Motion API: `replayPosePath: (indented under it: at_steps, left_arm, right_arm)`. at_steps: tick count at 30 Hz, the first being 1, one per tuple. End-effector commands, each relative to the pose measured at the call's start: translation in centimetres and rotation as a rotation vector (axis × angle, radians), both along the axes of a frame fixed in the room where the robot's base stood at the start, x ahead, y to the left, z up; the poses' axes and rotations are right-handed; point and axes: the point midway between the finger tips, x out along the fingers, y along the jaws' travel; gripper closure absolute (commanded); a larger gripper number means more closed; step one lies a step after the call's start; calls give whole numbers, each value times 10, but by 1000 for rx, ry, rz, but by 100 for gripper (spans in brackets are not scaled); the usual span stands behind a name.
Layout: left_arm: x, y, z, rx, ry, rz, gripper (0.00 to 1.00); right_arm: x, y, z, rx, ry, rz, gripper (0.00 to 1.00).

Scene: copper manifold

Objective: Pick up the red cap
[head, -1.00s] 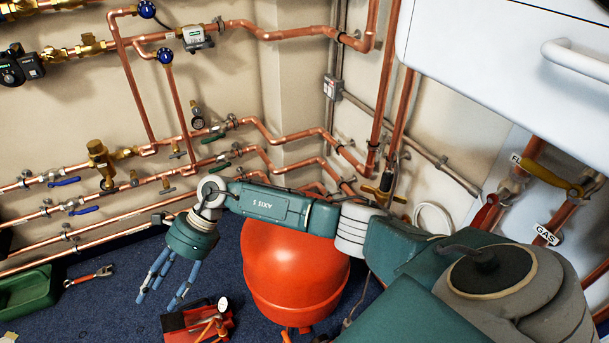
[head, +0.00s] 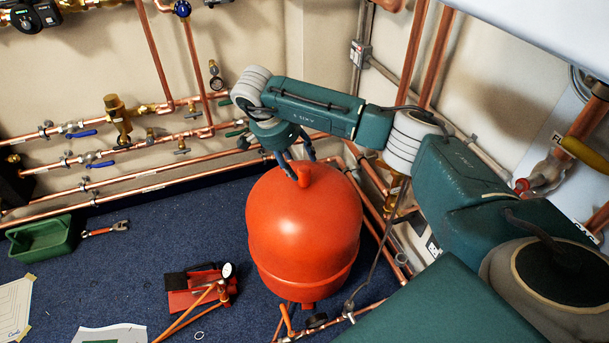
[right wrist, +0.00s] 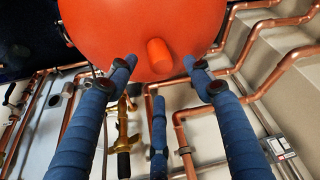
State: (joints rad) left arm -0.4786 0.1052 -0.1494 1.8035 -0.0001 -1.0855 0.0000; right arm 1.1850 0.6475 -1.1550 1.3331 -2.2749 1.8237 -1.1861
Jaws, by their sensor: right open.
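The red cap (head: 304,173) is a short cylinder standing on top of the round orange-red tank (head: 303,232). In the right wrist view the cap (right wrist: 160,56) points toward the camera from the tank's surface (right wrist: 100,20). My right gripper (head: 296,164) is open beside the top of the tank, its fingers reaching down close to the cap. In the right wrist view two blue fingers of the right gripper (right wrist: 159,66) flank the cap with gaps on both sides, and a third finger is below it. Whether any finger touches the tank is unclear. My left gripper is not in view.
Copper pipes (head: 150,178) with valves run along the wall behind the tank. A red tool with a gauge (head: 200,287), a green tray (head: 40,238) and a wrench (head: 105,229) lie on the blue floor.

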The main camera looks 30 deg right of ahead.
Motion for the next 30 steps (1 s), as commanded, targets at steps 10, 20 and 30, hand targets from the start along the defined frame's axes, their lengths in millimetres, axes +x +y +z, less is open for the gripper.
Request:
replayPosePath:
  at_steps: [10, 20, 30]
  left_arm:
    - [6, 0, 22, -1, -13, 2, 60]
    - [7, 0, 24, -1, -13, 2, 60]
    - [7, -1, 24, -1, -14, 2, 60]
  right_arm:
    - [4, -21, -41, 2, 1, -1, 49]
    - [5, -22, -43, 1, 0, -1, 61]
    - [5, -23, -42, 0, -2, -1, 86]
